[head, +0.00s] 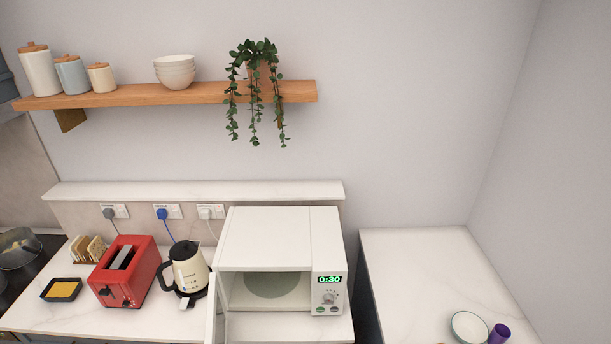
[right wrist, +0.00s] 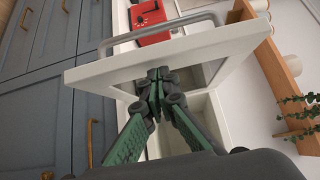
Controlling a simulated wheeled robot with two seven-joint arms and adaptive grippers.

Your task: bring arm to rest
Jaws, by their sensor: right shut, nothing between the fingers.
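In the head view the white microwave (head: 280,240) stands on the counter with its door (head: 211,320) swung open at the left. Its cavity shows a round plate, and its display reads 0:30. In the right wrist view my right gripper (right wrist: 157,76) is shut and empty, its green-padded fingers meeting at the tips. The tips lie across the white microwave door (right wrist: 85,75) in this view; I cannot tell whether they touch it. The grey door handle (right wrist: 160,32) shows beyond the door panel. Neither of my grippers shows in the head view.
A red toaster (head: 125,270), a cream kettle (head: 187,268) and a yellow-filled black dish (head: 62,289) stand left of the microwave. A wooden shelf (head: 180,94) with a trailing plant (head: 255,75) hangs above. A bowl (head: 468,327) and purple cup (head: 499,333) stand on the right counter.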

